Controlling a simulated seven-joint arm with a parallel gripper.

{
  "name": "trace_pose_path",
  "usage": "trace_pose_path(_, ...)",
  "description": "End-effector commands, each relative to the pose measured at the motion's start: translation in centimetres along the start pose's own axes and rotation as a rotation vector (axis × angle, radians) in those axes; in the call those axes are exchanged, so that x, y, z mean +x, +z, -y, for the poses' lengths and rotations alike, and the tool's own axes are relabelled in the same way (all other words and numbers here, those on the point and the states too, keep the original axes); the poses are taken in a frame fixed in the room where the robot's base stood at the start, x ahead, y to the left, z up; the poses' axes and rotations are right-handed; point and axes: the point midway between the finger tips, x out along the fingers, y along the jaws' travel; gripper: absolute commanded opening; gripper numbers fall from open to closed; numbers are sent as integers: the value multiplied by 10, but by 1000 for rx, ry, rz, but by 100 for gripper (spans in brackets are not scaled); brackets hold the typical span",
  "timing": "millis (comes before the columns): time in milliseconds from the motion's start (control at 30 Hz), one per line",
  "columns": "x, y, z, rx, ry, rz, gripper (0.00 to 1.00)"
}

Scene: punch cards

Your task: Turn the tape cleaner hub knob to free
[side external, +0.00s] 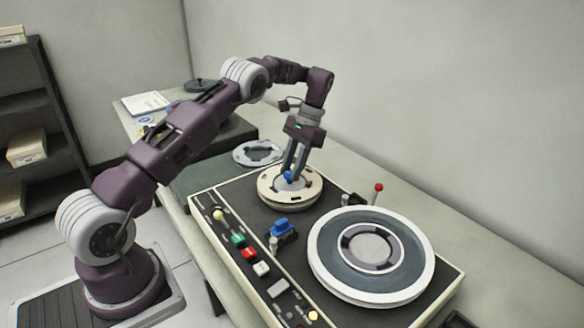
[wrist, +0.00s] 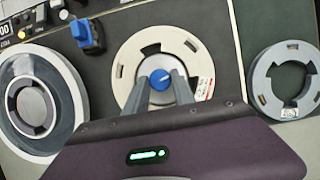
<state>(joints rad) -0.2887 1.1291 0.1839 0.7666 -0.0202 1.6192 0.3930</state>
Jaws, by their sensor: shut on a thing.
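The tape cleaner (side external: 345,290) is a dark panel with a cream frame on the table. Its blue hub knob (side external: 288,175) sits at the centre of the cream reel at the back; it also shows in the wrist view (wrist: 160,79), with a white pointer line on its top. My gripper (side external: 291,174) reaches down over this reel and is shut on the knob, one finger on each side. In the wrist view my gripper (wrist: 162,84) has its fingertips at the knob's sides. The fingers hide parts of the cream reel (wrist: 128,68) below the knob.
A large white-rimmed grey reel (side external: 325,255) sits at the front of the machine. A blue block (side external: 283,227) stands between the reels, beside several buttons. A red-tipped lever (side external: 377,188) rises at the right edge. A loose grey reel (side external: 258,152) lies behind the machine.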

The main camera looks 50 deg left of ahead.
Motion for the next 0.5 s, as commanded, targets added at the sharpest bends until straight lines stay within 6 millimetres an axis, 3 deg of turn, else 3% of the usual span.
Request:
trace_pose_path(33,0,0,0,0,-1,-2,34)
trace_pose_path(133,0,0,0,1,-1,-2,52)
trace_pose_path(400,0,0,0,1,-1,-1,52)
trace_pose_path(500,-10,3,0,0,-2,-4,52)
